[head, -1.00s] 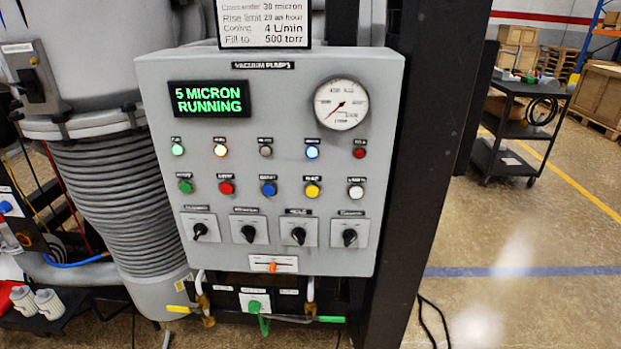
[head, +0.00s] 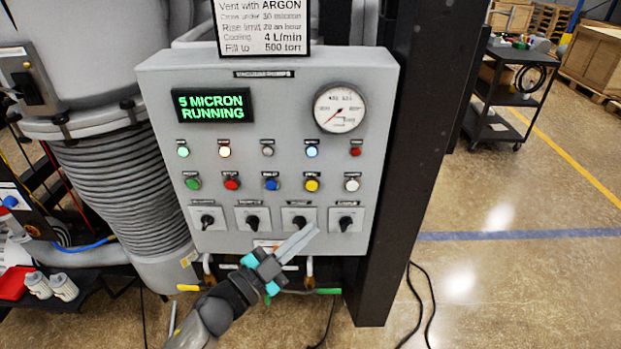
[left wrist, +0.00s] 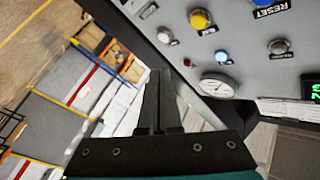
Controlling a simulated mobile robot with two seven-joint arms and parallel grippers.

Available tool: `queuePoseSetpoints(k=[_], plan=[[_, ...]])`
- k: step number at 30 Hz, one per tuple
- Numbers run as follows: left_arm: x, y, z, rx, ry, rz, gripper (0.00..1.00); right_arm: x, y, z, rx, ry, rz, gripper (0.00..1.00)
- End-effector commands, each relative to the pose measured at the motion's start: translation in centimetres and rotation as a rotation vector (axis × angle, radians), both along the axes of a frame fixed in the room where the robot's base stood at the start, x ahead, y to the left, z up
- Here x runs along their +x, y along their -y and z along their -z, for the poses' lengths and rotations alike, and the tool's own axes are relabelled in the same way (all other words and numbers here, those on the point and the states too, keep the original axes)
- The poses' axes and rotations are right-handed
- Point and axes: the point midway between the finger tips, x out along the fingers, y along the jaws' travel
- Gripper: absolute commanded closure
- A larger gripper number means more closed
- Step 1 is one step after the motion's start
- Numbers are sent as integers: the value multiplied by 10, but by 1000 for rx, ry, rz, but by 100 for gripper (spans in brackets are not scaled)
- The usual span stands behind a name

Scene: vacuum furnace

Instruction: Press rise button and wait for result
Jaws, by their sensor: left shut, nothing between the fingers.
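The grey control panel (head: 215,150) faces me, with a row of coloured push buttons: green (head: 193,184), red (head: 231,184), blue (head: 271,184), yellow (head: 312,185) and white (head: 352,185). Their labels are too blurred in the head view to tell which is rise; the left wrist view shows RESET beside the blue one. The display (head: 211,106) reads "5 MICRON RUNNING" in green. My left gripper (head: 311,232) is shut and empty, in front of the lower panel, below the yellow button and apart from it. In the left wrist view its fingers (left wrist: 160,75) are together; the yellow button (left wrist: 201,19) shows beyond them.
Several black knobs (head: 253,222) sit below the buttons, and lamps (head: 224,152) above them. A round gauge (head: 340,108) is at the upper right. A sign (head: 264,28) stands on top. A dark post (head: 400,180) borders the panel. Floor to the right is mostly clear.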

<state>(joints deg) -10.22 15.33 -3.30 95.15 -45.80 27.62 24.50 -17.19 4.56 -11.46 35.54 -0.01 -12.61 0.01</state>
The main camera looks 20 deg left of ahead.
Motion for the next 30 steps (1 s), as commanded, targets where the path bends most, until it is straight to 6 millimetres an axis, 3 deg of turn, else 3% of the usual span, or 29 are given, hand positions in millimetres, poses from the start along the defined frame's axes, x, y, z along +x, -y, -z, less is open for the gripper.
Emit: queuePoseSetpoints(k=[3, 17, 30], plan=[[0, 2, -8, 7, 16, 11, 100, 0, 0, -2, 0, 0, 0, 100], [5, 0, -7, 7, 16, 11, 100, 0, 0, 1, 0, 0, 0, 100], [61, -16, -6, 7, 16, 9, 100, 0, 0, 25, 0, 0, 0, 100]])
